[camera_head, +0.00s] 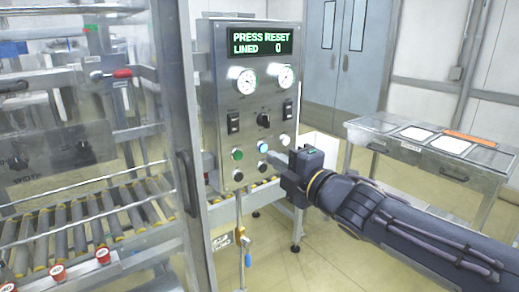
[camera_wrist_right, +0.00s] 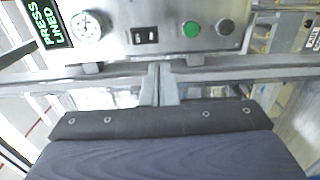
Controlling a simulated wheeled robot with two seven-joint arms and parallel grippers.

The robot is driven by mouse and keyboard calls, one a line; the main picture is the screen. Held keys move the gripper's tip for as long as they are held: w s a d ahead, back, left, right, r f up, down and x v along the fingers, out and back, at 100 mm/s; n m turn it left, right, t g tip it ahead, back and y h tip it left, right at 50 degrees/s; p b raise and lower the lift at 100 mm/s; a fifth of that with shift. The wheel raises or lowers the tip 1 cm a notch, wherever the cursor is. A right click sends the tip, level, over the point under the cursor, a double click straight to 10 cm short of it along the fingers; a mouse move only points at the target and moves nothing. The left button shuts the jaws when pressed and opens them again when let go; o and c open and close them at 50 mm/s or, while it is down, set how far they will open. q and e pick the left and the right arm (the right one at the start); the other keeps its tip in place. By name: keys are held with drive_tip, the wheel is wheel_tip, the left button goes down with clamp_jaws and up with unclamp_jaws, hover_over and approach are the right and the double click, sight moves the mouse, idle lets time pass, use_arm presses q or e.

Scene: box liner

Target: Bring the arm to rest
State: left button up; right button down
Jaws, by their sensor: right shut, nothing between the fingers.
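My right arm (camera_head: 385,210) comes in from the lower right in the head view. Its gripper (camera_head: 272,157) is just in front of the lower part of the steel control panel (camera_head: 250,110), close to the blue lit button (camera_head: 262,147). I cannot tell whether the fingertips touch the panel. In the wrist view the two fingers (camera_wrist_right: 160,84) are together with nothing between them. The panel display (camera_head: 262,42) reads PRESS RESET, LINED 0. A green button (camera_head: 237,154) sits left of the blue one. My left gripper is not in view.
A roller conveyor (camera_head: 80,225) behind a clear guard door (camera_head: 185,180) stands at the left. A steel table (camera_head: 405,155) with flat sheets stands at the right. A pipe with a valve (camera_head: 243,235) hangs below the panel. The floor (camera_head: 330,265) between is open.

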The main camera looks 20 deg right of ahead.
drive_tip(key=s+d+f+m+g+h+p, duration=0.3)
drive_tip(key=s+d+f+m+g+h, duration=0.35)
drive_tip(key=s+f+m, duration=0.7)
drive_tip(key=s+a+f+m+g+y+p, duration=0.1)
drive_tip(key=s+a+f+m+g+y, duration=0.1)
drive_tip(key=s+m, duration=0.3)
drive_tip(key=s+a+f+m+g+y, duration=0.2)
drive_tip(key=s+a+f+m+g, duration=0.1)
drive_tip(key=s, duration=0.5)
drive_tip(key=shift+s+a+f+m+p, duration=0.15)
drive_tip(key=shift+f+m+p, duration=0.35)
drive_tip(key=shift+m, duration=0.55)
drive_tip(key=shift+f, duration=0.1)
